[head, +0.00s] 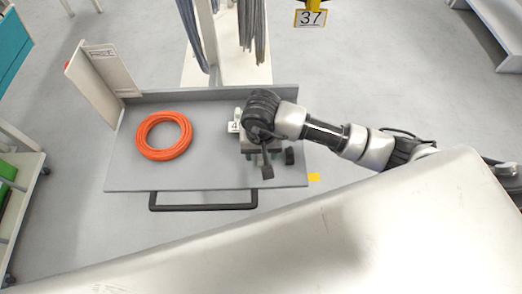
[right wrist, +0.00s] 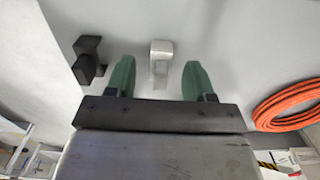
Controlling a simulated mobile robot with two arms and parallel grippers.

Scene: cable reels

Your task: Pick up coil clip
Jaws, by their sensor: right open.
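A small pale grey hooked piece, seemingly the coil clip (right wrist: 160,50), is on the grey tray surface in the right wrist view. My right gripper (right wrist: 158,70) is open, with one green finger on each side of this piece in the picture. I see no contact, and the height gap is hard to judge. In the head view my right gripper (head: 249,146) is over the right part of the grey cart tray (head: 200,174), and my wrist hides most of what is below. An orange cable coil (head: 163,135) lies flat on the tray's left; it also shows in the right wrist view (right wrist: 290,106).
A black block-like piece (head: 290,156) is on the tray right of my gripper; the right wrist view shows it too (right wrist: 88,58). A white label (head: 234,126) stands beside my wrist. An upright panel (head: 103,72) edges the tray's left. Cables hang behind.

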